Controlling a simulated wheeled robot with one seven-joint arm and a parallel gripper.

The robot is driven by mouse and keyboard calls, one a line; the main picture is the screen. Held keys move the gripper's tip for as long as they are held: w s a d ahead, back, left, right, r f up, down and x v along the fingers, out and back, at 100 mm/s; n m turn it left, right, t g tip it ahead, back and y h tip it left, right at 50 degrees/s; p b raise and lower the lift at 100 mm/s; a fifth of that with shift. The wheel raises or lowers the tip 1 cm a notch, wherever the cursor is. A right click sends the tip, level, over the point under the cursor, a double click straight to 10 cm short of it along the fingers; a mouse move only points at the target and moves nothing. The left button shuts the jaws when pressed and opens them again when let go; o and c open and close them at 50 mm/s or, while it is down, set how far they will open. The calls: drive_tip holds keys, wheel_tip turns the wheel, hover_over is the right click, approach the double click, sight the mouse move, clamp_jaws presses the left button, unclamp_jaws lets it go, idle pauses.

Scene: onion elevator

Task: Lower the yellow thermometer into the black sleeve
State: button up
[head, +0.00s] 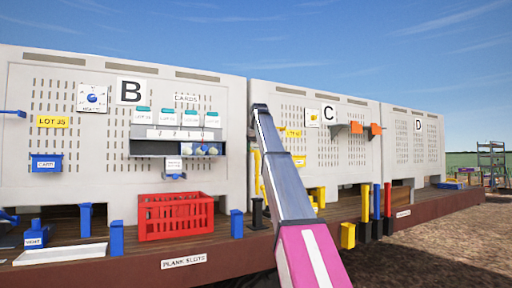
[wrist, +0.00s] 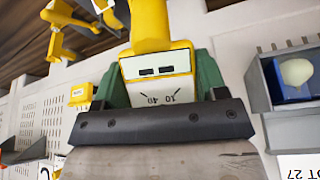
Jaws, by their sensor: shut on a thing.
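In the wrist view my gripper (wrist: 160,78) is shut on the yellow thermometer (wrist: 152,30), its green pads on either side of the white dial face. In the head view my arm hides most of the gripper. A yellow upright piece, which looks like the thermometer (head: 257,172), shows just left of my arm. Below it a black upright post, probably the black sleeve (head: 257,214), stands on the plank ledge. The yellow piece appears above the post; I cannot tell whether they touch or line up in depth. The sleeve is not clear in the wrist view.
A red crate (head: 175,216) and blue posts (head: 237,224) stand on the ledge to the left. A shelf (head: 175,148) with teal-topped boxes hangs on panel B. Yellow, blue and red rods (head: 388,200) with dark bases stand to the right. Yellow hooks (wrist: 70,28) show in the wrist view.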

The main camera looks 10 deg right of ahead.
sight(258, 156)
wheel_tip(258, 156, down, 13)
idle(2.6)
drive_tip(key=shift+f, duration=0.1)
idle(0.3)
drive_tip(key=o, duration=1.1)
drive_tip(key=v, duration=1)
drive_tip(key=shift+s+r, duration=0.15)
drive_tip(key=shift+r, duration=0.05)
drive_tip(key=shift+s+r, duration=0.1)
drive_tip(key=shift+r, duration=0.05)
drive_tip(key=shift+s, duration=0.1)
